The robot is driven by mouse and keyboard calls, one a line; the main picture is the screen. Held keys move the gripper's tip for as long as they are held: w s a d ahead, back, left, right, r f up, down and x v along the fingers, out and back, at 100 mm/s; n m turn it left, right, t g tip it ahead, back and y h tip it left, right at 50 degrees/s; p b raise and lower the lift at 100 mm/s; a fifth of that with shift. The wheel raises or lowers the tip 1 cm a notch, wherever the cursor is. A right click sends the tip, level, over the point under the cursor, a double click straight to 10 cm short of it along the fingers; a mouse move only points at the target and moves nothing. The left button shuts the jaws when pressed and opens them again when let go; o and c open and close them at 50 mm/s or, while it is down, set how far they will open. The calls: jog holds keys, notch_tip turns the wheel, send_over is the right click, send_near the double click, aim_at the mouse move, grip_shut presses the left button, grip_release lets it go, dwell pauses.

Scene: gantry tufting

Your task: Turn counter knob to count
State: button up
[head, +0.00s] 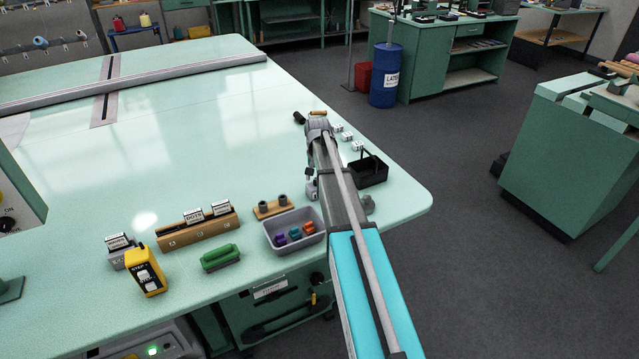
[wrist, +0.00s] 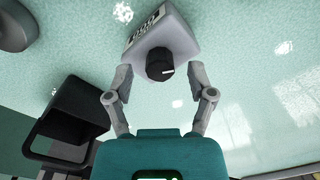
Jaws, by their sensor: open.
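The counter (wrist: 172,32) is a pale grey box with a slanted face, seen near the top middle in the wrist view. Its black and white digit window appears to read 000. A round black knob (wrist: 158,63) with a white pointer mark faces my gripper (wrist: 160,78). The mark points to the right of the wrist picture. My gripper is open and empty, with one finger on each side of the knob and visible gaps to it. In the head view my arm hides most of the counter and the fingers.
A black basket (head: 369,172) stands close beside my arm; it also shows at the left in the wrist view (wrist: 85,95). A grey bin (head: 288,245) of coloured pieces, a green brush-like block (head: 221,258) and a yellow device (head: 146,270) stand near the table's front edge. The table's middle is clear.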

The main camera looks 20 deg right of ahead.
jog(key=shift+f, duration=0.4)
grip_shut()
jog(key=shift+d, duration=0.2)
jog(key=shift+a, duration=0.1)
